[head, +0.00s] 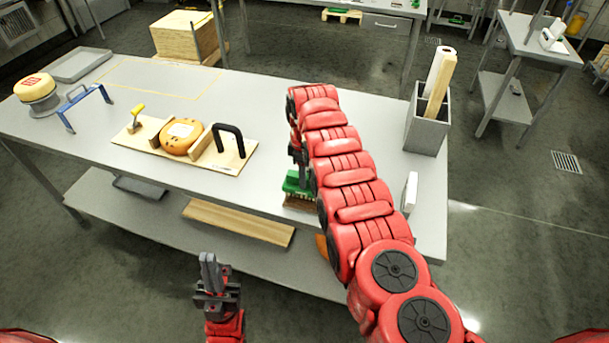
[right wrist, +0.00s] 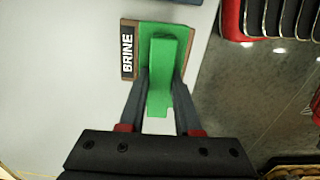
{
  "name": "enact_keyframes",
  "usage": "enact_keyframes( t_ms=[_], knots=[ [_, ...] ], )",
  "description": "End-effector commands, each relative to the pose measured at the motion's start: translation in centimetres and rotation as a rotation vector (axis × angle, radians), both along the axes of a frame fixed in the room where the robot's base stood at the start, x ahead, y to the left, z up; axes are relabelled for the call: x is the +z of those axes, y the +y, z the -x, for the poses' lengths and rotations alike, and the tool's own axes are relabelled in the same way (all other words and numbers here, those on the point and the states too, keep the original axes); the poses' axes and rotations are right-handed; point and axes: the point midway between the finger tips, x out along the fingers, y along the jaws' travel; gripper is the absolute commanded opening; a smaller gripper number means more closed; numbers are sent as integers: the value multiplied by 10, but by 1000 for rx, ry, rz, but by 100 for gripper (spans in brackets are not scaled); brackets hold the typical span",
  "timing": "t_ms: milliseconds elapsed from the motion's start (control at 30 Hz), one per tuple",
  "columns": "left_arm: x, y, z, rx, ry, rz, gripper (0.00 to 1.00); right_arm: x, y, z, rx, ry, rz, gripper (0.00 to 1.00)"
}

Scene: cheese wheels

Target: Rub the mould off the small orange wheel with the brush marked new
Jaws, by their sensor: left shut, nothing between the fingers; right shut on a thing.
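The orange cheese wheel (head: 178,143) lies on a wooden board (head: 230,158) on the table, between wooden blocks. A pale patch shows on its top. My right gripper (right wrist: 160,98) is shut on the handle of a green brush (right wrist: 167,52) whose side label reads BRINE. The brush (head: 292,182) is near the table's front edge in the head view, right of the board and apart from the wheel. The arm partly hides it. No brush marked new is readable. My left gripper (head: 209,268) is shut and empty, in front of the table.
The board carries a black handle (head: 229,137) and a yellow-topped tool (head: 136,115). A red-labelled wheel (head: 36,88) and blue rack (head: 83,103) stand left. A grey holder (head: 426,130) and white block (head: 410,191) stand right. The table's middle is clear.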

Motion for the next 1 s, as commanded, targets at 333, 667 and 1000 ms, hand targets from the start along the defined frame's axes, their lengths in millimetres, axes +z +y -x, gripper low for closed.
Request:
enact_keyframes(
  t_ms=[333,667,1000],
  knots=[
    [-2,0,0,0,0,0,0,-3,0,0,0,0,0,0],
    [-5,0,0,0,0,0,0,-7,0,0,-1,0,0,0],
    [-6,0,0,0,0,0,0,-9,0,0,-1,0,0,0]
  ],
)
